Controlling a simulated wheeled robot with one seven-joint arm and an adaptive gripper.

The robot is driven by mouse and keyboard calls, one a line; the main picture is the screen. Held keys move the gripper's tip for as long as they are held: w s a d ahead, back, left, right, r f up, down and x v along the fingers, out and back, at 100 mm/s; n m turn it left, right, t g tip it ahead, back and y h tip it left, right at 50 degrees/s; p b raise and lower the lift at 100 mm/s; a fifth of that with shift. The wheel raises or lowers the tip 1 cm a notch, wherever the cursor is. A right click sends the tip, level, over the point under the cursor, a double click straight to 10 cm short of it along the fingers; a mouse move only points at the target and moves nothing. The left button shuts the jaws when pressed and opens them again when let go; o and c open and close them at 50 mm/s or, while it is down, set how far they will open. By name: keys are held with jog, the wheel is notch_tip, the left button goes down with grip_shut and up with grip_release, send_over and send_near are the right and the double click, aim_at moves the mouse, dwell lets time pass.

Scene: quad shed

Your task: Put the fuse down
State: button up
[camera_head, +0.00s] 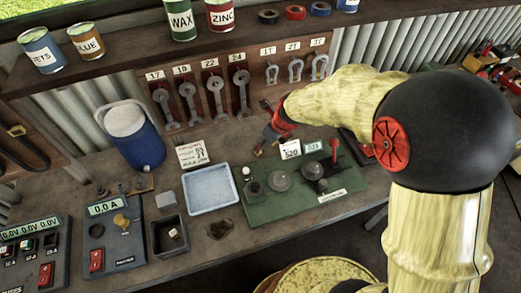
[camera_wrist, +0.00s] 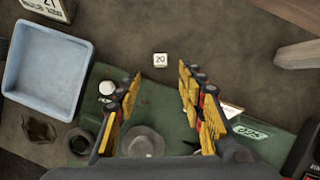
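My gripper (camera_wrist: 160,92) is open, with its two yellow-and-black fingers well apart and nothing between them. In the head view my gripper (camera_head: 268,138) hangs low over the back edge of the green board. A small white cube marked 20 (camera_wrist: 160,60) lies on the brown bench just beyond my fingertips, roughly midway between them and apart from both. It looks like the fuse, but I cannot be sure.
The green board (camera_head: 262,210) carries round dark parts and a red-knobbed lever. A blue tray (camera_head: 233,197) lies to its left. A black box (camera_head: 156,245) holds a small pale cube (camera_head: 173,233). A blue jug (camera_head: 145,152) stands at the back. Wrenches hang on the rack behind.

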jog(key=b+x, duration=0.2)
jog(key=x, duration=0.4)
jog(key=shift+w+a+f, duration=0.1)
jog(key=shift+w+f, duration=0.1)
jog(key=shift+f, duration=0.2)
jog(key=shift+c, duration=0.6)
jog(key=c, duration=0.7)
jog(key=shift+c, duration=0.7)
jog(key=shift+r, duration=0.1)
